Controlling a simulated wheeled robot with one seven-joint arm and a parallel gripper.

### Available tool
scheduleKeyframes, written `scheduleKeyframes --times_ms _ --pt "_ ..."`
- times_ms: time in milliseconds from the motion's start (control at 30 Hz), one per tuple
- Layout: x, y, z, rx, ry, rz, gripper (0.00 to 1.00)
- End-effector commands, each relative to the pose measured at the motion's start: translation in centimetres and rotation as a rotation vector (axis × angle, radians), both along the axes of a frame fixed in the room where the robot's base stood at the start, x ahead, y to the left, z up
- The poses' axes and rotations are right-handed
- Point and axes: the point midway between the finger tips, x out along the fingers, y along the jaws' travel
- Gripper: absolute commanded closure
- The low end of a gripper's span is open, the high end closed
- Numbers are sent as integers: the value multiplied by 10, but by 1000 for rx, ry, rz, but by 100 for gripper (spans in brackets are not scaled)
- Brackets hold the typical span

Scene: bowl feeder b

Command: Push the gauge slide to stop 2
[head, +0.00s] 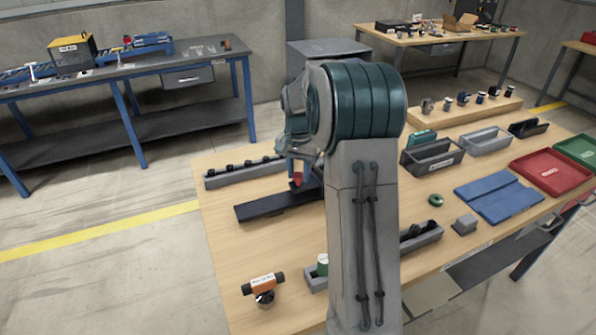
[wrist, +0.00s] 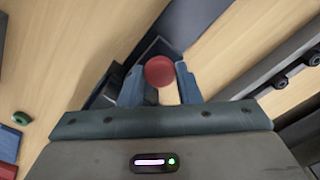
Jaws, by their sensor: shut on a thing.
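The gauge is a long dark rail (head: 268,208) lying on the wooden table in the head view, left of my arm. Its dark body also shows in the wrist view (wrist: 195,22), running away from the fingers. The slide's red knob (wrist: 159,71) sits between my two blue-grey fingers, and a bit of it shows in the head view (head: 297,179). My gripper (wrist: 160,84) is shut on the red knob. The slide's body under the knob is mostly hidden by the fingers, and my arm covers the rail's right end. No stop marks can be read.
A grey rail with several black knobs (head: 240,172) lies just behind the gauge. An orange-and-black part (head: 263,284) stands at the front left. A green ring (head: 436,200), a small grey block (head: 465,225) and blue plates (head: 498,199) lie to the right.

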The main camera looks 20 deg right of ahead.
Motion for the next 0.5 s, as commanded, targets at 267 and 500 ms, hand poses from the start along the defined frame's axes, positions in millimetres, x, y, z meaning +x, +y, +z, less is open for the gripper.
scheduleKeyframes --times_ms 267,500 --pt "1 -1 1 0 -4 -1 48" --pt "0 -2 4 0 -3 -3 48"
